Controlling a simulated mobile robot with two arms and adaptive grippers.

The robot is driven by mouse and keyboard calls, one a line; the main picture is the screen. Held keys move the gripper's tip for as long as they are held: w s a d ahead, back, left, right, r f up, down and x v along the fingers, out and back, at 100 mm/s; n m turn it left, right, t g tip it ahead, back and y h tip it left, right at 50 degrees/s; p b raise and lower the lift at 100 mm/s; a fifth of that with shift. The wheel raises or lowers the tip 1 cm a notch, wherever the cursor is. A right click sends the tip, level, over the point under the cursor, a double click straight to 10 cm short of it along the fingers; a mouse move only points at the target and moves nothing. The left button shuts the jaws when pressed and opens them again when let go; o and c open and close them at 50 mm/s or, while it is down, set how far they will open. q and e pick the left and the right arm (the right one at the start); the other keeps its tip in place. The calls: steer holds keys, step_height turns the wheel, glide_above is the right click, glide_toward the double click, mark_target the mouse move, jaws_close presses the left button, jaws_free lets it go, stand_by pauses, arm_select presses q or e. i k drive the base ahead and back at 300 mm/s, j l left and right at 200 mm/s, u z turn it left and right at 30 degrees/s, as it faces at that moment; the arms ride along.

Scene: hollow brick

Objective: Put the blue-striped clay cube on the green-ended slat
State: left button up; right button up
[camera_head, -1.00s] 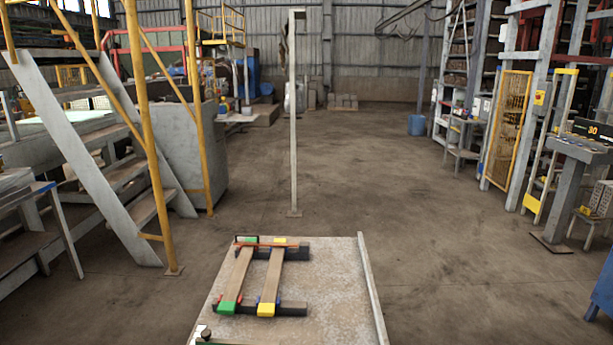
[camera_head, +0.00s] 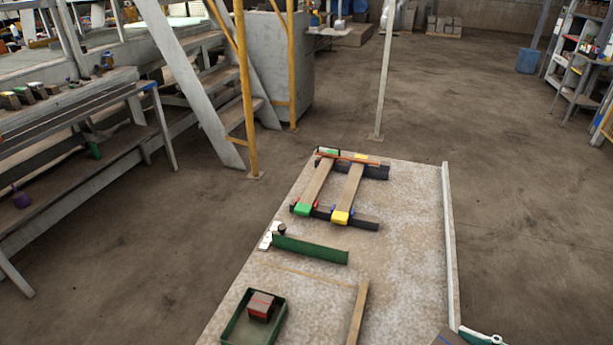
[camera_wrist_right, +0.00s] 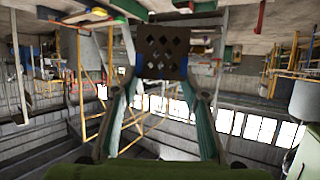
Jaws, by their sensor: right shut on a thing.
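The green-ended slat (camera_head: 317,186) lies on the pale table, its near green end (camera_head: 303,209) facing me. It rests across two dark bars, left of a yellow-ended slat (camera_head: 348,192). My right gripper (camera_wrist_right: 162,82) is shut on a brown clay cube (camera_wrist_right: 161,50) with diamond-shaped holes in its face. Bluish marks show at this cube's sides, but the stripe is not clear. In the head view, the held cube (camera_head: 449,338) and gripper are cut off at the bottom edge, near the table's right side, well short of the slat. My left gripper is not in view.
A green tray (camera_head: 231,329) at the near left holds a red-striped cube (camera_head: 261,305). A green bar (camera_head: 310,249) lies between tray and slats. A wooden strip (camera_head: 357,315) lies right of the tray. A raised rail (camera_head: 449,245) edges the table's right side. The table right of the slats is clear.

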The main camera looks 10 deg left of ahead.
mark_target(315, 184)
steer(key=j+u, duration=0.1)
steer(key=u, duration=0.4)
steer(key=j+u, duration=0.1)
steer(key=u, duration=0.35)
steer(key=j+u, duration=0.1)
steer(key=u, duration=0.4)
steer(key=i+j+u, duration=0.1)
steer(key=i+j, duration=0.15)
steer(key=j, duration=0.25)
steer(key=i+j+u, duration=0.15)
steer(key=j, duration=0.35)
steer(key=i+j+u, duration=0.1)
steer(key=i+j, duration=0.3)
steer(key=i+j+u, duration=0.1)
steer(key=i+j, duration=0.2)
steer(key=j, duration=0.15)
steer(key=i+l+z, duration=0.1)
steer(key=i+z, duration=0.65)
steer(key=i+j+z, duration=0.2)
steer(key=i+z, duration=0.2)
steer(key=i+j+z, duration=0.4)
steer(key=i+l+z, duration=0.25)
steer(key=i+z, duration=0.95)
steer(key=i, duration=0.2)
steer(key=i+j+z, duration=0.25)
steer(key=i+z, duration=0.35)
steer(key=i, duration=0.25)
steer(key=j, duration=0.05)
